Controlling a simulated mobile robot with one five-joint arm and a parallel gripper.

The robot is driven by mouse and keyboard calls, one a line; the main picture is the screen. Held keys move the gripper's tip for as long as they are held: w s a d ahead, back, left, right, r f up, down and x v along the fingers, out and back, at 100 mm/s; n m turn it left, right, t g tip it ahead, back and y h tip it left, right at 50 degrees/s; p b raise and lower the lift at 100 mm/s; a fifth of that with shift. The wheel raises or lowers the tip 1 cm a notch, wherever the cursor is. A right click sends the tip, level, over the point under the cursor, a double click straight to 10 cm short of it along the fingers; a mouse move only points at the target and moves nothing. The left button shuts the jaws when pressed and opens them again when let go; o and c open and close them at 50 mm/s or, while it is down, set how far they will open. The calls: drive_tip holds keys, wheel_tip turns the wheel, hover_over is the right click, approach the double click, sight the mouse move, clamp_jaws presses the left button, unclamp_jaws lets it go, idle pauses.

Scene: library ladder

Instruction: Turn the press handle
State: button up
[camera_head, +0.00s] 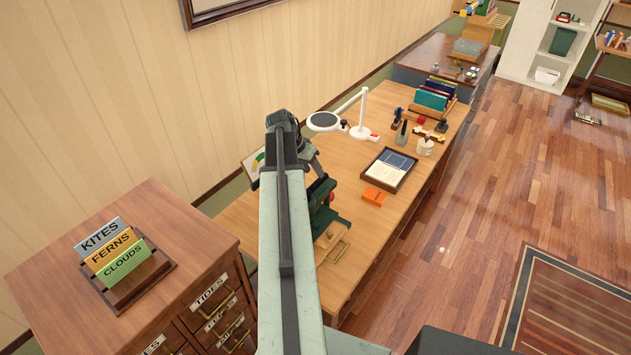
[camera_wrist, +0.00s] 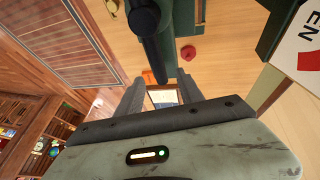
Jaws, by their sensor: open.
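The press shows in the head view as a dark green body (camera_head: 321,194) on the wooden desk, partly hidden behind my arm. In the wrist view its dark green frame (camera_wrist: 181,42) rises at the top. A black bar with a round knob (camera_wrist: 143,16), which looks like the press handle, runs down toward the space between my fingers. My gripper (camera_wrist: 160,88) is open, with one dark finger on each side of that space. The bar's end lies near the fingers; I cannot tell whether it touches them. In the head view my arm hides most of the gripper.
A card with lettering and red (camera_wrist: 300,50) stands close on the right in the wrist view. A cabinet (camera_head: 165,235) stands at left; floor is open at right.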

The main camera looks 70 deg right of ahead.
sight(318, 179)
drive_tip(key=b+x, duration=0.3)
drive_tip(key=x, duration=0.2)
drive_tip(key=shift+f+b, duration=0.25)
drive_tip(key=shift+b, duration=0.15)
drive_tip(key=shift+s+r, duration=0.1)
drive_tip(key=shift+r, duration=0.05)
clamp_jaws()
idle(0.7)
